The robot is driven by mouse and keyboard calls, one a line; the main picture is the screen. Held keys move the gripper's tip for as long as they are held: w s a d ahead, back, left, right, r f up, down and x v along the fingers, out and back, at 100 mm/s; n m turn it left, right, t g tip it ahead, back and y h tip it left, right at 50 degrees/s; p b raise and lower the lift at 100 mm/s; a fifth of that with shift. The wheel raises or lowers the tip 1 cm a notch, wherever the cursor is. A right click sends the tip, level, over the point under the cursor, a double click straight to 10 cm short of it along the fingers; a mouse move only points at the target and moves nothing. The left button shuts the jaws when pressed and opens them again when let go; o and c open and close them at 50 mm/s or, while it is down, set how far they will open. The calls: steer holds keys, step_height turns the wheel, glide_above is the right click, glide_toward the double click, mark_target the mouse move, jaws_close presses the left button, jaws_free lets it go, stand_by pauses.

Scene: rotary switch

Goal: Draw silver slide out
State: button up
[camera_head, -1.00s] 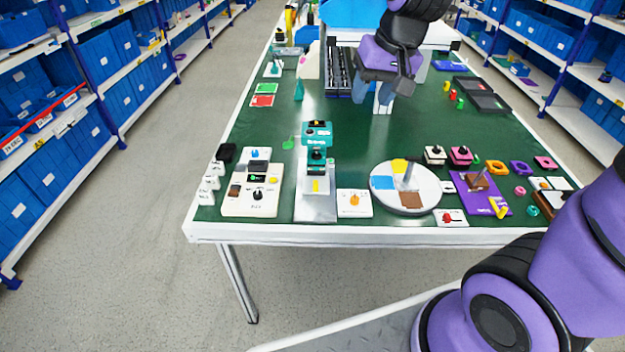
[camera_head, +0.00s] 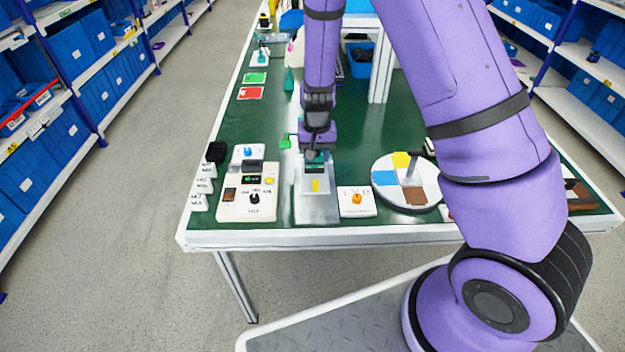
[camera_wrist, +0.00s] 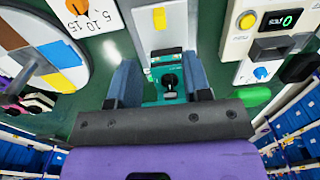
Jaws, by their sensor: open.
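The silver slide (camera_head: 317,206) is a long flat plate near the front edge of the table, with a yellow mark (camera_head: 316,186) on it. A teal block (camera_wrist: 180,94) with a black knob (camera_wrist: 169,80) stands at its far end. My gripper (camera_wrist: 163,72) is open and empty, with one blue-grey finger on each side of the teal block in the wrist view. In the head view my arm hides most of the teal block, and the fingertips cannot be made out. I cannot tell whether the fingers touch the block.
A white panel with a display and knobs (camera_head: 232,207) stands left of the slide. A white plate with an orange knob (camera_head: 357,212) and a round coloured dial (camera_head: 384,178) are on the right. A green piece (camera_wrist: 254,98) lies near the block.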

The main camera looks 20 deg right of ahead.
mark_target(315, 181)
steer(key=shift+w+f, duration=0.15)
steer(key=shift+f, duration=0.55)
step_height(315, 181, down, 10)
steer(key=shift+f, duration=0.25)
jaws_close()
